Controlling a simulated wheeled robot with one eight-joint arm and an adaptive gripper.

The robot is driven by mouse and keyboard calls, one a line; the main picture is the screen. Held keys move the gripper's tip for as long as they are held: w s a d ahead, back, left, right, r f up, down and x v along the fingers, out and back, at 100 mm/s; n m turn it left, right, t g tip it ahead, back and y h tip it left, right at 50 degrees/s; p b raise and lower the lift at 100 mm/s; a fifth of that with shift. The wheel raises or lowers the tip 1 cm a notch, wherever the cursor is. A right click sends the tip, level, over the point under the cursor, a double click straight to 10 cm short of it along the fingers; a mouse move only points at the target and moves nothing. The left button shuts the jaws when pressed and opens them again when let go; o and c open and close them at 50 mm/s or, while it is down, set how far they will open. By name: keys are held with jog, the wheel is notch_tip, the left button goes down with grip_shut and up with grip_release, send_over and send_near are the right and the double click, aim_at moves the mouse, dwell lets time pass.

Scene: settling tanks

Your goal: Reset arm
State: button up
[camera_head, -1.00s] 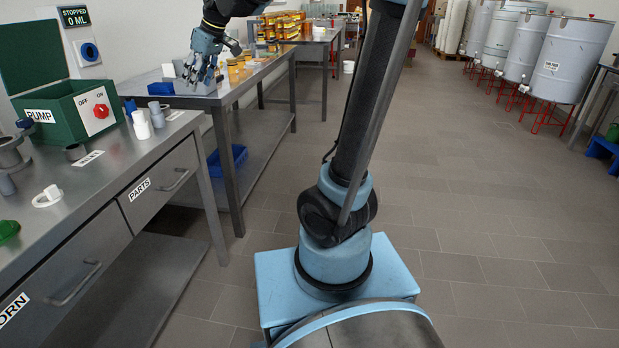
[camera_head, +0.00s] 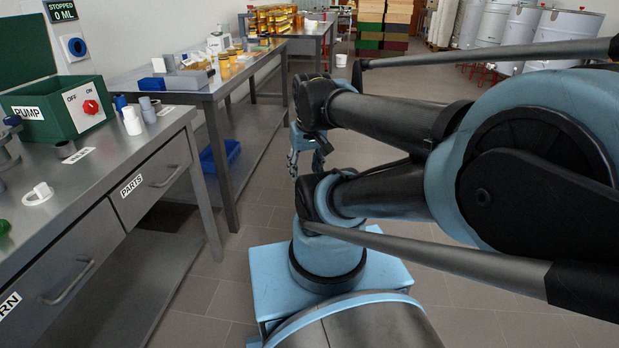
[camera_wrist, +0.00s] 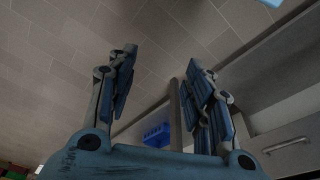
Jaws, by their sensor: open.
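My gripper (camera_head: 308,150) hangs in front of my folded arm in the head view, above the floor and to the right of the metal benches. In the wrist view my gripper (camera_wrist: 160,95) shows its two fingers spread wide apart with nothing between them. It is open, empty and touches nothing that I can see. My arm is folded back, with its large joint close to the head camera at the right.
A bench with a green pump box (camera_head: 60,108) and drawers stands at the left. Behind it is a second bench with jars and a blue bin (camera_head: 220,156) underneath. White tanks (camera_head: 540,35) stand at the back right. The floor (camera_head: 260,190) beside the benches is clear.

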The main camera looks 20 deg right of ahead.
jog(key=shift+s+d+f+m, duration=0.2)
jog(key=shift+s+d+f, duration=0.05)
jog(key=shift+s+f, duration=0.25)
jog(key=shift+s+d+f+m, duration=0.2)
jog(key=shift+s+d+f, duration=0.05)
jog(key=shift+s+f, duration=0.25)
jog(key=shift+w, duration=0.1)
jog(key=shift+w+f, duration=0.2)
jog(key=shift+w, duration=0.25)
